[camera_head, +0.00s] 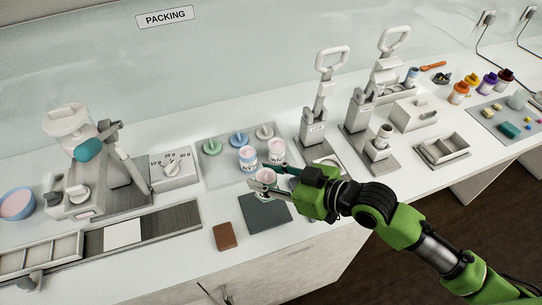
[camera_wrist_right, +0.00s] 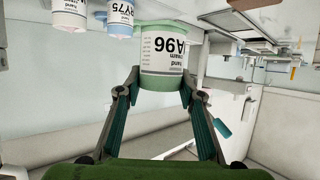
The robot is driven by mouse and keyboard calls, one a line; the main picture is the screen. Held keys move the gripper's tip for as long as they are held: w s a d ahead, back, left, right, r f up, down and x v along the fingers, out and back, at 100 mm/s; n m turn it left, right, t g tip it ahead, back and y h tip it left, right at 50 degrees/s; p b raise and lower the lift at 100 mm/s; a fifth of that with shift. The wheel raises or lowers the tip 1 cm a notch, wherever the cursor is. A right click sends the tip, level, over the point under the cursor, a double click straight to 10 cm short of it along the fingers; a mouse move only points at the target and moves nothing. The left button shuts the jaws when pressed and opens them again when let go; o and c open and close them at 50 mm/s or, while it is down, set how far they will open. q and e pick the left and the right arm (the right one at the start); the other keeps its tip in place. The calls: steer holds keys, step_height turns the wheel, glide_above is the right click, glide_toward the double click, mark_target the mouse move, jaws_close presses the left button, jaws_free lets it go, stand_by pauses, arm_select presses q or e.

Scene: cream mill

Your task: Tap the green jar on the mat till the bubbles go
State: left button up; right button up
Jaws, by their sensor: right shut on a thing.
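The green jar (camera_head: 265,184) is upright in my right gripper (camera_head: 273,179), with pale pink cream showing at its open top. In the right wrist view the green jar (camera_wrist_right: 162,62) appears upside down, its white label marked A96, with the fingers (camera_wrist_right: 160,92) closed on its two sides. The dark grey mat (camera_head: 266,214) lies on the counter just below the jar in the head view. I cannot tell whether the jar's base touches the mat or hangs above it. Bubbles are too small to make out. My left gripper is not in view.
A brown pad (camera_head: 224,236) lies left of the mat. Two lever presses (camera_head: 313,115) stand to the right, a dial box (camera_head: 174,171) to the left.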

steer(key=shift+s+d+f, duration=0.1)
steer(key=shift+d+f, duration=0.1)
steer(key=shift+a+f, duration=0.1)
steer(key=shift+f, duration=0.1)
steer(key=f+b, duration=0.1)
steer(key=a+f+b, duration=0.1)
steer(key=f+b, duration=0.1)
steer(key=shift+s+a, duration=0.15)
steer(key=shift+a, duration=0.05)
steer(key=shift+d+f+b, duration=0.2)
steer(key=shift+f+b, duration=0.1)
steer(key=shift+b, duration=0.25)
steer(key=shift+d+f, duration=0.1)
steer(key=shift+f, duration=0.1)
steer(key=shift+f+b, duration=0.1)
steer(key=shift+b, duration=0.2)
step_height(320, 180, down, 2)
steer(key=shift+f+b, duration=0.25)
steer(key=shift+b, duration=0.6)
steer(key=shift+c, duration=0.5)
step_height(320, 180, up, 3)
steer(key=p, duration=0.3)
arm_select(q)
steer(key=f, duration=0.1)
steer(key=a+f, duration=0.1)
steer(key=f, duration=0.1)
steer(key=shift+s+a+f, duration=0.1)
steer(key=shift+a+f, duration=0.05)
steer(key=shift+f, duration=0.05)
